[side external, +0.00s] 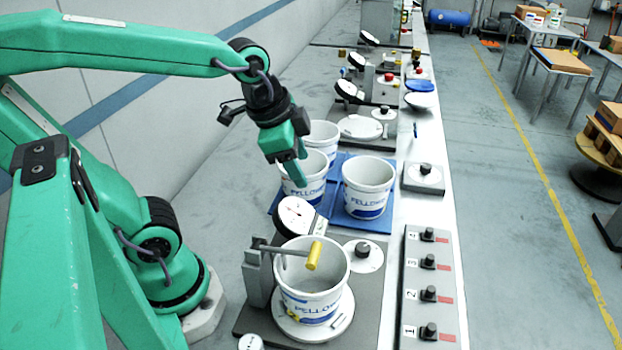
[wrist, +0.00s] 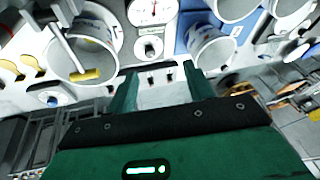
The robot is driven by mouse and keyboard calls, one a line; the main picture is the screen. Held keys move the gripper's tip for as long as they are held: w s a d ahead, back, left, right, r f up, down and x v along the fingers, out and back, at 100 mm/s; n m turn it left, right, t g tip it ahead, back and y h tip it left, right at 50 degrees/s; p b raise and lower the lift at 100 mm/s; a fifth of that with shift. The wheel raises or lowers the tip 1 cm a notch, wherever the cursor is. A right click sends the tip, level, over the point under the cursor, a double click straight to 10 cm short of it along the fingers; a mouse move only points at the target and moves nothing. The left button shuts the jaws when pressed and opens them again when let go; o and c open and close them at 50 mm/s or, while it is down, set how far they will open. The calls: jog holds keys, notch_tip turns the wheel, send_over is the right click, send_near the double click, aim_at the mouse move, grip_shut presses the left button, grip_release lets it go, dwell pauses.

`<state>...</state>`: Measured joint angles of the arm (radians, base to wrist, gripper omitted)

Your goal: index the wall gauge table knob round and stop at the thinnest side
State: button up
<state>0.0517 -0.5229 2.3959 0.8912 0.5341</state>
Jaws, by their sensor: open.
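The wall gauge stands at the front of the bench in the side view, with a tilted white dial (side external: 297,215). A white tub (side external: 310,295) sits on its round table (side external: 335,325), and a yellow-tipped lever (side external: 314,255) crosses the tub's mouth. A black knob (side external: 362,250) on a white disc is right of the dial; in the wrist view the knob (wrist: 150,48) lies beyond my fingertips, below the dial (wrist: 152,10). My gripper (side external: 300,182) is open and empty, above and behind the gauge, near the rear tubs. The dial's reading is too small to tell.
Several white tubs (side external: 367,176) stand on a blue mat (side external: 376,222) behind the gauge. A panel of numbered knobs (side external: 415,250) runs along the right edge. A small knob box (side external: 424,177) stands behind it. More gauges line the bench farther back.

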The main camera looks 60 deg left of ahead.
jog(key=w+d+f+m+g, duration=0.1)
jog(key=w+d+f+m, duration=0.15)
jog(key=m, duration=0.35)
jog(key=w+d+f+m+g, duration=0.1)
jog(key=w+f+m, duration=0.25)
jog(key=m, duration=0.25)
jog(key=m+g, duration=0.2)
jog(key=m, duration=0.8)
send_over(363, 247)
notch_tip(363, 247, down, 7)
jog(key=shift+r, duration=0.2)
jog(key=shift+f, duration=3.9)
jog(key=c, duration=1)
